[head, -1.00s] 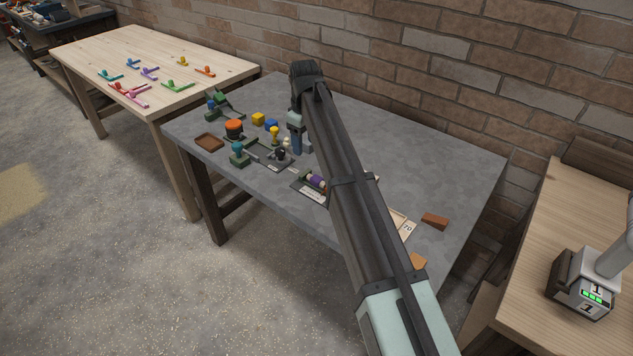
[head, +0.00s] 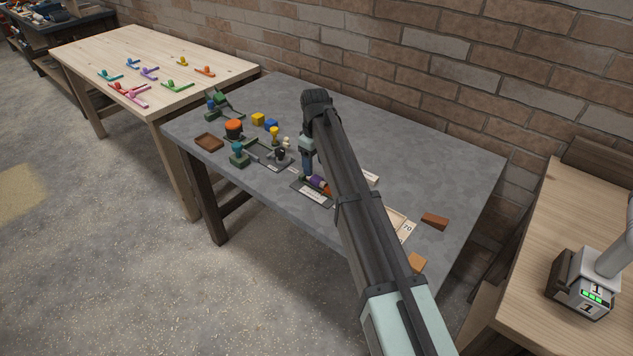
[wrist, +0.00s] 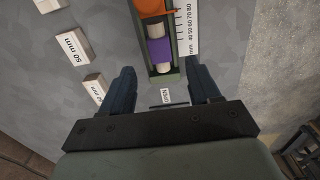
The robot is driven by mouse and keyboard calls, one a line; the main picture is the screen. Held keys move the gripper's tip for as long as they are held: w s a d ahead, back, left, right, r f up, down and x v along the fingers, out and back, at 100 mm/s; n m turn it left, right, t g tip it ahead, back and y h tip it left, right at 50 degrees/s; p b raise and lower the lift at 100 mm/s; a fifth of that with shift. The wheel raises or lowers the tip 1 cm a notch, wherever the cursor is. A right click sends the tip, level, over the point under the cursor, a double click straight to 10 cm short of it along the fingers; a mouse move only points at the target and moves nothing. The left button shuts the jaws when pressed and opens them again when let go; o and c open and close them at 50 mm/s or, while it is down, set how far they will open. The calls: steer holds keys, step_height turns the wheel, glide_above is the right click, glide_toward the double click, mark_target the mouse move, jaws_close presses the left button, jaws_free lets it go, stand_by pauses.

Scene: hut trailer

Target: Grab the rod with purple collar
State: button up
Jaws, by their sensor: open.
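The rod with the purple collar (wrist: 159,50) lies in a narrow dark green tray (wrist: 175,75). Pale rod sections show on both sides of the collar, and an orange part (wrist: 155,8) sits at its far end, cut by the frame edge. In the head view the purple collar (head: 318,181) shows beside my arm, which hides part of the tray. My gripper (wrist: 163,82) is open and empty, its fingers either side of the line of the tray's near end. In the head view my gripper (head: 307,172) is just left of the collar.
A ruler scale (wrist: 188,30) runs along the tray's right side. Labelled blocks, one marked 50 mm (wrist: 72,47), lie to the left. Several small coloured fixtures, such as the orange-topped one (head: 234,128), stand on the grey table's left part. A brick wall is behind.

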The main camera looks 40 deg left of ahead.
mark_target(317, 178)
steer(key=shift+d+f, duration=0.15)
steer(key=shift+f, duration=1.1)
steer(key=shift+d+f, duration=0.15)
steer(key=shift+f, duration=1.1)
steer(key=c, duration=1.1)
steer(key=shift+r, duration=0.15)
